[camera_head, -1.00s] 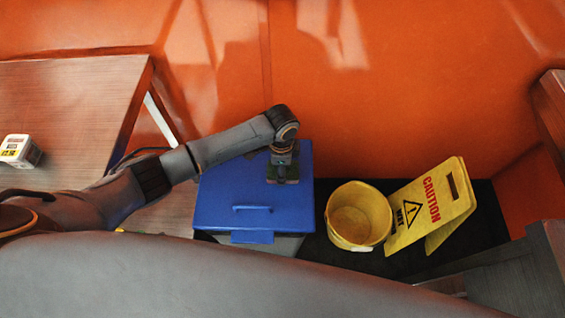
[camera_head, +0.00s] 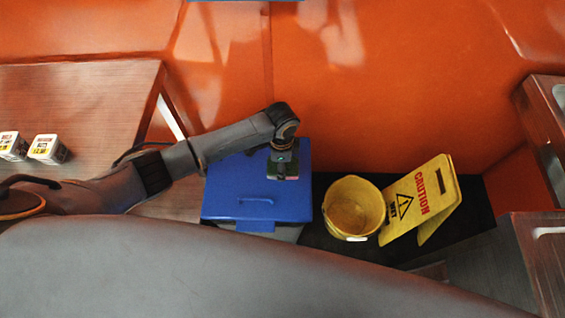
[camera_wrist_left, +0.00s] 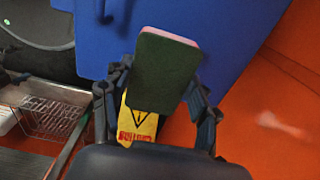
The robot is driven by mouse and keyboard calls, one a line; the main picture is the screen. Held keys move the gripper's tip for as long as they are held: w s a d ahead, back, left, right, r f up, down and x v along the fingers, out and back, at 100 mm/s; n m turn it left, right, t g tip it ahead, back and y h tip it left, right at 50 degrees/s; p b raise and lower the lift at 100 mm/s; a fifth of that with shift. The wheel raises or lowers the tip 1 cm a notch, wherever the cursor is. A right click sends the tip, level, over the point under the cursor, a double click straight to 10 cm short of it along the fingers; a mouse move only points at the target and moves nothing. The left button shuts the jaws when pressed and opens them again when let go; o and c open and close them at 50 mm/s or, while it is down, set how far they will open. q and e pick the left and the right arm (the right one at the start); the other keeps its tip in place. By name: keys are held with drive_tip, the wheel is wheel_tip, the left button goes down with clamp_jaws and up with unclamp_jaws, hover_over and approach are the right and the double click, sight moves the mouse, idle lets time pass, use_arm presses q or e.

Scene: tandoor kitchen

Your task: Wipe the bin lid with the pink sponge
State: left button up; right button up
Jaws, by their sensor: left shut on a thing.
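The blue bin lid (camera_head: 232,188) lies flat on the bin in the middle of the head view, with a blue handle on its near part. My left gripper (camera_head: 283,165) points down over the lid's far right part. It is shut on the sponge (camera_head: 284,177). In the left wrist view the sponge (camera_wrist_left: 165,75) shows a dark green face and a pink edge between my fingers, with the blue lid (camera_wrist_left: 240,35) behind it. I cannot tell whether the sponge touches the lid. My right gripper is not in view.
A yellow bucket (camera_head: 354,207) and a yellow caution sign (camera_head: 424,201) stand on a black mat right of the bin. A wooden table (camera_head: 80,95) with white boxes (camera_head: 47,149) is at left. An orange wall (camera_head: 400,80) rises behind. A wire basket (camera_wrist_left: 52,118) shows in the wrist view.

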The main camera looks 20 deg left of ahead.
use_arm(q)
wheel_tip(320, 180, up, 2)
drive_tip(key=shift+r+p, duration=0.1)
drive_tip(key=shift+p, duration=0.8)
